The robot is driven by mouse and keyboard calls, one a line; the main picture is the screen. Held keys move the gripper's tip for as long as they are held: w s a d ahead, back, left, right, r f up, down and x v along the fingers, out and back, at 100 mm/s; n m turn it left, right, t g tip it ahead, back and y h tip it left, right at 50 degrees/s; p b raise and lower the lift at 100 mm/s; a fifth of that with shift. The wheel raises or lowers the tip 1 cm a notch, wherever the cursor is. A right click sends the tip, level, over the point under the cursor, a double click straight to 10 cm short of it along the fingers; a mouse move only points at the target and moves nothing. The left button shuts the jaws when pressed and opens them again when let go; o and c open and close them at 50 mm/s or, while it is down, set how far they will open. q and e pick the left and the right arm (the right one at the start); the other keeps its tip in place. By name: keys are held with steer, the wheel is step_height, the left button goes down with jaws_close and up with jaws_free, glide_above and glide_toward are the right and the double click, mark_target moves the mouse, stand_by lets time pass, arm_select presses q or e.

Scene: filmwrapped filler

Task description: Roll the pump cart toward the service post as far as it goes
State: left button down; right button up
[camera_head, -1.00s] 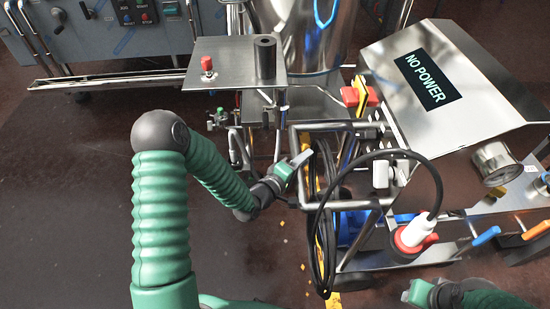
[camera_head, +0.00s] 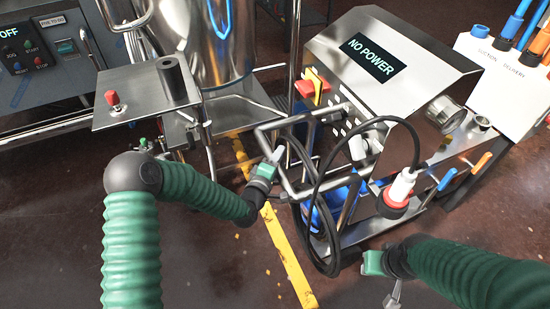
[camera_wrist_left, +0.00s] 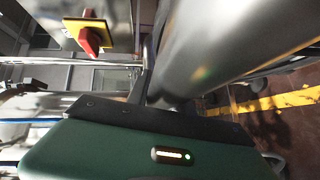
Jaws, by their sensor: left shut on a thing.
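The pump cart (camera_head: 340,238) is a steel frame with a sloped hood marked NO POWER (camera_head: 372,58), a tubular handle and a black cable with a red-and-white plug (camera_head: 400,188). My left gripper (camera_head: 277,156) is shut on the cart's handle bar (camera_head: 262,140), which passes large and blurred across the left wrist view (camera_wrist_left: 225,45). The white block (camera_head: 505,65) marked SUCTION and DELIVERY, with blue and orange pipes, appears to be the service post. It stands beyond the cart at the right. My right gripper (camera_head: 392,290) hangs at the cart's near side; its jaw state is unclear.
A steel tank (camera_head: 215,40) and a small plate with a red button (camera_head: 112,98) stand left of the cart. A control cabinet (camera_head: 45,60) is at the far left. A yellow floor line (camera_head: 285,250) runs beside the cart. The floor in front is clear.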

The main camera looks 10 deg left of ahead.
arm_select(q)
steer(key=shift+f, duration=0.1)
steer(key=c, duration=1.4)
jaws_free()
steer(key=shift+w, duration=0.1)
steer(key=shift+o, duration=1.4)
steer(key=shift+w+a, duration=0.1)
steer(key=p+v, duration=0.3)
steer(key=v, duration=1.4)
steer(key=shift+f, duration=0.15)
